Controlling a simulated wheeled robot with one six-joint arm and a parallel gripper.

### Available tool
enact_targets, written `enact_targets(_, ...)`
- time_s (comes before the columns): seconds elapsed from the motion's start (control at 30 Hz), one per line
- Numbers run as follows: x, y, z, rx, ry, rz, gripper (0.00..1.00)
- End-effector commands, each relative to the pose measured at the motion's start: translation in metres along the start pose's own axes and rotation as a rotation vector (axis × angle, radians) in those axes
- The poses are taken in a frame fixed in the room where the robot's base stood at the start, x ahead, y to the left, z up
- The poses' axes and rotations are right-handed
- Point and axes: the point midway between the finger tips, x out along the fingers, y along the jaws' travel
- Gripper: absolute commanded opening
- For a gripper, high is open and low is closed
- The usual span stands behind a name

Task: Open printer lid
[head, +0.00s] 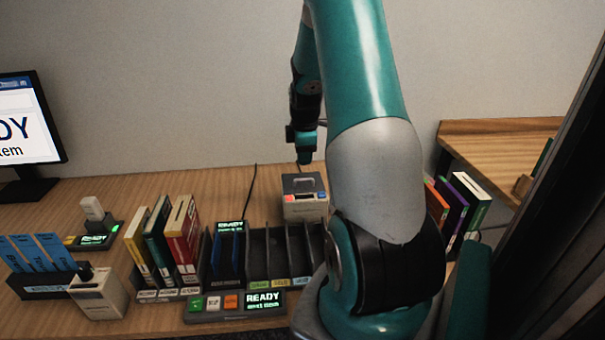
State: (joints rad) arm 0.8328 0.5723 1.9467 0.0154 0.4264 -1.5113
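A small light-grey box-shaped device (305,207), which looks like the printer, stands on the desk near the wall. It has a dark top with a pale handle-like piece, and a red and a blue button on its front. The lid looks closed, though the top is small in view. My gripper (305,158) points down above the back of this device and appears apart from it. The fingers are small and seen side-on, so whether they are open or shut does not show. My arm covers the area right of the device.
A dark slotted rack (268,262) stands in front of the device, beside upright books (183,235). A READY panel (235,304) lies at the front. A monitor (28,125), a scanner stand (95,236) and a cream box (98,295) are at left. Bare desk lies behind the books.

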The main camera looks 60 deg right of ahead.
Motion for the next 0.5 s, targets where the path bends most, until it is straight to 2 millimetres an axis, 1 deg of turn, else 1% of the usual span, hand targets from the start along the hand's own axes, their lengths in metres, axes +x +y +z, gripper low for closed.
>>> enact_targets(0.03,0.012,-0.001,0.000,0.000,0.000,-0.007,0.36)
enact_targets(0.2,0.048,-0.001,0.000,0.000,0.000,-0.005,0.36)
enact_targets(0.33,0.068,0.000,0.000,0.000,0.001,-0.003,0.36)
enact_targets(0.5,0.083,0.000,0.000,0.001,0.001,-0.001,0.36)
